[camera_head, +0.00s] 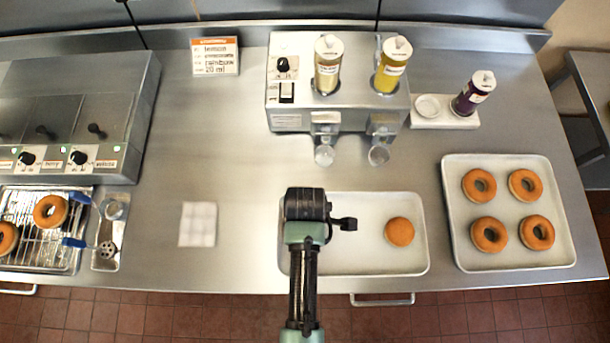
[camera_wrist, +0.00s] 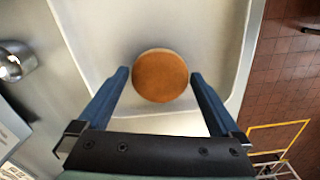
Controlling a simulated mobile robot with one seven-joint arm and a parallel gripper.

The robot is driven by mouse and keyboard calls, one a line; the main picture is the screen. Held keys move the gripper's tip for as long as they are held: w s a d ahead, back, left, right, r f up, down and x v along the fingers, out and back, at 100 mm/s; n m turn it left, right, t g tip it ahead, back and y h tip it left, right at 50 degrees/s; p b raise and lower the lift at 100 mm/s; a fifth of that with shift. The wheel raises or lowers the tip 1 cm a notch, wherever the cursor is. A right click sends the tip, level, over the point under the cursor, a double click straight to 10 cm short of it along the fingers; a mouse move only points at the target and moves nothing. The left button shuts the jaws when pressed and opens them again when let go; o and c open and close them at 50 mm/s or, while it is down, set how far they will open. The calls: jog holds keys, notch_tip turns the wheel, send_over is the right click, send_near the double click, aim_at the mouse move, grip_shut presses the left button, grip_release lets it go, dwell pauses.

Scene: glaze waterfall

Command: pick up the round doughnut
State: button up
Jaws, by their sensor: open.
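The round doughnut (camera_head: 399,232) is a plain brown disc with no hole. It lies on the right part of the middle white tray (camera_head: 372,261). In the wrist view the round doughnut (camera_wrist: 160,76) sits just beyond and between my fingertips, with a gap on each side. My gripper (camera_wrist: 159,73) is open and empty, with two blue fingers. In the head view my gripper (camera_head: 348,224) is over the tray, left of the doughnut; its fingers are hard to make out there.
A right-hand tray (camera_head: 510,263) holds several ring doughnuts. Behind stands a dispenser (camera_head: 290,121) with two bottles and cups below. A dark bottle (camera_head: 472,93) stands on a white base. A fryer (camera_head: 75,130) with ring doughnuts on a rack is at left. A folded cloth (camera_head: 198,224) lies on the counter.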

jog(key=shift+c, duration=0.3)
jog(key=c, duration=1)
